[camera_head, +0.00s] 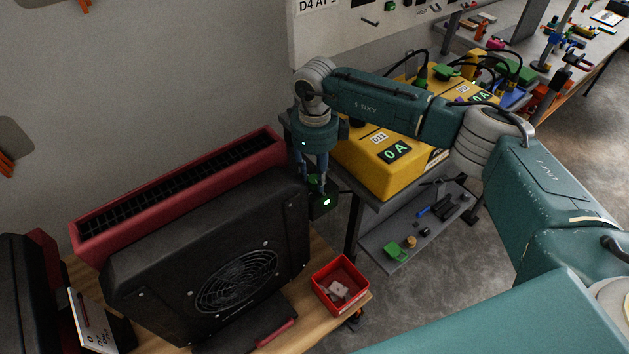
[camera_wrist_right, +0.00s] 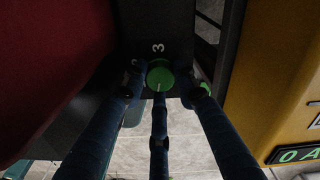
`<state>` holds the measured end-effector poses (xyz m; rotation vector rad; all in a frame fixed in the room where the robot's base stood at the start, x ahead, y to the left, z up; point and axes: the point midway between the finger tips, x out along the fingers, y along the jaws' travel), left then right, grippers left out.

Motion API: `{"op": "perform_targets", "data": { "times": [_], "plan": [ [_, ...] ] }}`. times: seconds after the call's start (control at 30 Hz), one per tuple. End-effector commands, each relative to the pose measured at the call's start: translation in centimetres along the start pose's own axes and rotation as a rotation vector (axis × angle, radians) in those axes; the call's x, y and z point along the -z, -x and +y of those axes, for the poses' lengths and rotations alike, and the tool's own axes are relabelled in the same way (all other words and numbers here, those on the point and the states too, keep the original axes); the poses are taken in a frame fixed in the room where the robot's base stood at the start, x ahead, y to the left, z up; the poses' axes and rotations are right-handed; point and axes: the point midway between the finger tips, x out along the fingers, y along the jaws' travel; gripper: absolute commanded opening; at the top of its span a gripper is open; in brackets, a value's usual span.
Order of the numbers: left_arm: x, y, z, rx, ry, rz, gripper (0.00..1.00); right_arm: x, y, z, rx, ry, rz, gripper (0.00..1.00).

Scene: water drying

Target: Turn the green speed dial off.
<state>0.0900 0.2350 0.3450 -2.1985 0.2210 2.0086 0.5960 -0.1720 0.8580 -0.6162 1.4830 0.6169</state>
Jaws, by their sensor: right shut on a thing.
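The green speed dial (camera_wrist_right: 160,76) is a round knob on a dark panel (camera_wrist_right: 157,22) of the black fan unit (camera_head: 150,268). A white "3" stands above the dial in the right wrist view. My right gripper (camera_wrist_right: 166,93) points at the panel with its three blue fingers around the dial, shut on it. In the head view the right gripper (camera_head: 315,175) reaches down at the unit's right end, where a small green light (camera_head: 327,201) glows. The fingers partly hide the dial and the other markings. My left gripper is not in view.
A yellow box (camera_head: 372,166) with a "0 A" display stands on a grey cart close right of my gripper. A red housing (camera_head: 180,187) backs the fan unit. A red bin (camera_head: 341,284) sits on the wooden table at the front. Tools lie on the cart's lower shelf (camera_head: 400,240).

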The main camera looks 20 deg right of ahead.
Motion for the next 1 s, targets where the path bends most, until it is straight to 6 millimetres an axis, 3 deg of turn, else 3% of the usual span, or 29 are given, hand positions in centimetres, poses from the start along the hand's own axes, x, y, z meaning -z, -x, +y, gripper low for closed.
{"op": "perform_targets", "data": {
  "times": [0.23,0.8,0.83,1.0],
  "plan": [
    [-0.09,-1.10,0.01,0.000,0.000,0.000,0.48,-0.06,0.07,-0.18,0.004,0.088,-0.003,0.03],
    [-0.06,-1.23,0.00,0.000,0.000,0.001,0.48,-0.08,0.27,-0.23,0.005,0.114,-0.003,0.03],
    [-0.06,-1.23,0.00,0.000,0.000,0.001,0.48,-0.08,0.27,-0.23,0.005,0.114,-0.003,0.35],
    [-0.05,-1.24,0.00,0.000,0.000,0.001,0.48,-0.06,0.19,-0.16,0.003,0.115,-0.002,0.37]
  ]
}}
